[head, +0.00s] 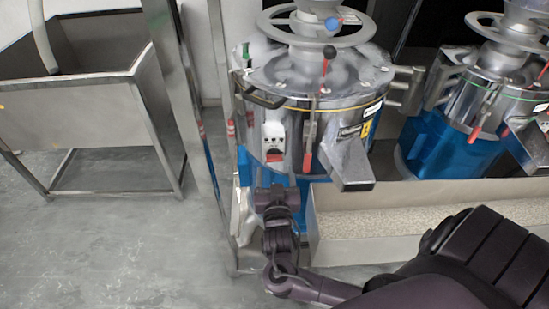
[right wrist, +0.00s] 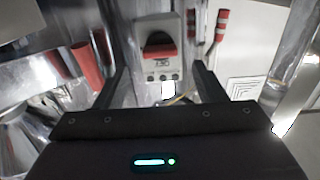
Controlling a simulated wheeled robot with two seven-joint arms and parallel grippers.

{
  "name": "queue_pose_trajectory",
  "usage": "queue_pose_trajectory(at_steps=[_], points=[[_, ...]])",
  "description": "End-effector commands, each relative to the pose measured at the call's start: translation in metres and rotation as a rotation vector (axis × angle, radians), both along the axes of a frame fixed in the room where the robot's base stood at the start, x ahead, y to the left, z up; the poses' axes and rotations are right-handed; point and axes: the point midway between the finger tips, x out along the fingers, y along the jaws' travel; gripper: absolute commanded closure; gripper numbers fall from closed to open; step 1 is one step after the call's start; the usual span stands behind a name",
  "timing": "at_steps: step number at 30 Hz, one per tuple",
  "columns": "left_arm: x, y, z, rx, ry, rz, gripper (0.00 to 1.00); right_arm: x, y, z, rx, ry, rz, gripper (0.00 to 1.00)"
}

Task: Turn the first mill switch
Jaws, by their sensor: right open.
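The first mill (head: 315,95) is a steel drum with a blue base, in the middle of the head view. Its switch (head: 273,137) is a white box with a dark and red knob on the drum's front. In the right wrist view the switch (right wrist: 161,48) lies ahead, between the finger lines, with a row of small buttons under the knob. My right gripper (head: 276,190) is just below the switch in the head view. Its two fingers (right wrist: 160,82) are apart with nothing gripped between them. My left gripper is not in view.
A second mill (head: 445,115) stands at the right. A steel chute (head: 350,165) juts from the first mill, right of the switch. A long trough (head: 400,225) of pale beans lies below. A steel sink (head: 85,115) stands at the left, with open floor in front.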

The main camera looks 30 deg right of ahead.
Motion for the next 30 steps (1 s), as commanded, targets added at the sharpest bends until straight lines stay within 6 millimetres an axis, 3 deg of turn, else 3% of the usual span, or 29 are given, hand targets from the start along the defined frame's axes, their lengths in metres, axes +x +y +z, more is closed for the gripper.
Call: queue_pose_trajectory(at_steps=[9,20,30], points=[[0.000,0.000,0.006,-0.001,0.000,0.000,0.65,0.037,-0.022,0.000,-0.001,0.002,0.001,0.36],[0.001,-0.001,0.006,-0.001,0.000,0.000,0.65,0.041,-0.025,-0.001,0.001,0.004,0.000,0.38],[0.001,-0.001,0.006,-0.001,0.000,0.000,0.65,0.041,-0.025,-0.001,0.001,0.004,0.000,0.81]])
